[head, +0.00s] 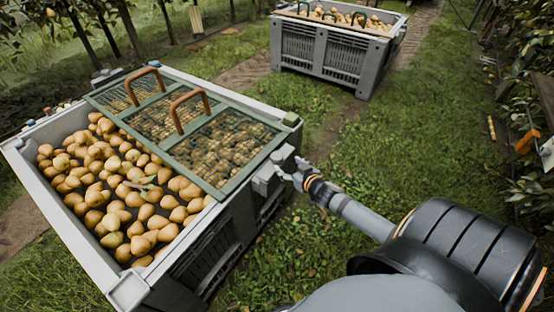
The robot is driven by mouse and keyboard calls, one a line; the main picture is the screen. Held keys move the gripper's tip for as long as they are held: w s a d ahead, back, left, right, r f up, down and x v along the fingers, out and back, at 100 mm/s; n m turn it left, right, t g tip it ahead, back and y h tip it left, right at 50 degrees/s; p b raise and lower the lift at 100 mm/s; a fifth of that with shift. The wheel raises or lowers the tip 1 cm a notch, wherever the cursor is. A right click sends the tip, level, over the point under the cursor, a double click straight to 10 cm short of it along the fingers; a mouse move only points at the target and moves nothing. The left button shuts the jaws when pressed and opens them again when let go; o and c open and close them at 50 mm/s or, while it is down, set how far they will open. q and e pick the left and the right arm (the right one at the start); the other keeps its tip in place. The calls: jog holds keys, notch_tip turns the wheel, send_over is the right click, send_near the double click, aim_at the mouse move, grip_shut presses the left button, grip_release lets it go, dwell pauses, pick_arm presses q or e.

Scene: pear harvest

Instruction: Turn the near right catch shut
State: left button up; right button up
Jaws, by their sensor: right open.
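The near bin (62,212) is a large grey crate full of pears, seen at the left of the head view. A green-framed mesh lid (213,188) with two brown handles covers its far part. The near right catch (265,181) is a grey block on the bin's right side, close to the lid's right corner. My right gripper (287,174) is open, right beside the catch, its arm coming in from the lower right. The fingers are small here, and I cannot tell whether they touch the catch. My left gripper is out of view.
Uncovered pears (120,190) fill the near part of the bin. A second grey bin (340,52) of pears stands farther back on the grass. Grass right of the near bin is open. Leafy trees (535,120) line the right edge.

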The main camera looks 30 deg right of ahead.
aim_at(280, 159)
jog(key=b+x, duration=0.1)
jog(key=x, duration=0.2)
jog(key=b+x, duration=0.1)
jog(key=x, duration=0.2)
jog(key=shift+s+f, duration=0.15)
jog(key=shift+f, duration=0.1)
jog(key=b+x, duration=0.1)
jog(key=x, duration=0.1)
jog(key=shift+w, duration=0.3)
jog(key=shift+w+f+b, duration=0.15)
jog(key=shift+w+b, duration=0.15)
jog(key=shift+w, duration=0.25)
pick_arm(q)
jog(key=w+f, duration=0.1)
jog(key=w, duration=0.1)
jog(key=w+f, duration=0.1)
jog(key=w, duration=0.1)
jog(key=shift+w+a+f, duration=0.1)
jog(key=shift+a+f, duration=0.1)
pick_arm(e)
grip_shut()
